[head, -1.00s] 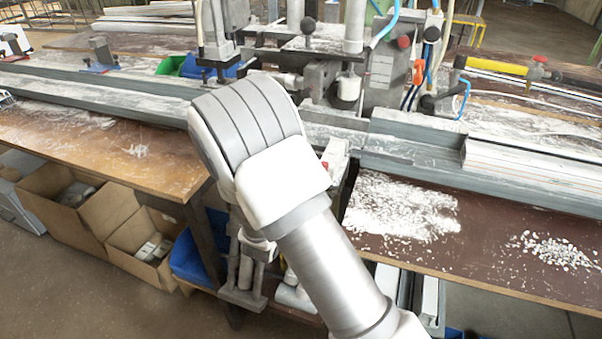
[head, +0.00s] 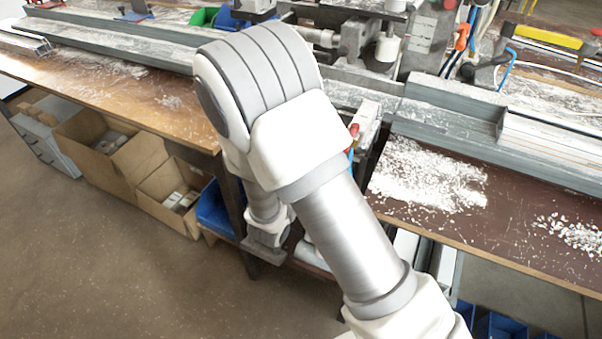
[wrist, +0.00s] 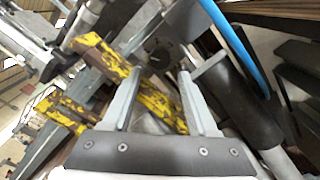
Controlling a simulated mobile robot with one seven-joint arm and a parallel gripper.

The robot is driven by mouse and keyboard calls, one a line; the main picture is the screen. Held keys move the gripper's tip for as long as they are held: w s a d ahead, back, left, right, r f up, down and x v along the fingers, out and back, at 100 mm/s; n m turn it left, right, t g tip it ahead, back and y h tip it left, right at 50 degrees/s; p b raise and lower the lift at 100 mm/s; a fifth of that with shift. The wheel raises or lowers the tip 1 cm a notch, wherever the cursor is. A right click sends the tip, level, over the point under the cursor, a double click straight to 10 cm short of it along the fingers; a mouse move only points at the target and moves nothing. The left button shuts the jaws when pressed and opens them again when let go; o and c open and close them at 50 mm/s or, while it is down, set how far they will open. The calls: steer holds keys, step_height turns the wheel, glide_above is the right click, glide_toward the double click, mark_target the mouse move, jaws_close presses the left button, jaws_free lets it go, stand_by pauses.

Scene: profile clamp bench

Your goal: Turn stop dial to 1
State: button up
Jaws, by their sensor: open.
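I cannot make out the stop dial in either view. In the wrist view my gripper (wrist: 159,73) is open, with its two pale fingers apart and no object clearly held between them. Worn yellow-painted metal bars (wrist: 103,55) lie just beyond and behind the fingers. In the head view my arm crosses the middle of the picture and hides part of the clamp machine (head: 376,32); my fingers do not show clearly there.
In the wrist view a dark cylinder (wrist: 228,92) and a blue hose (wrist: 232,40) are close on the right. The wooden bench (head: 150,105) carries long metal profiles and white shavings (head: 425,178). Cardboard boxes (head: 110,150) stand below; the floor at lower left is clear.

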steer(key=v, duration=1)
steer(key=shift+s+p, duration=0.2)
steer(key=shift+p, duration=0.15)
steer(key=shift+a, duration=0.1)
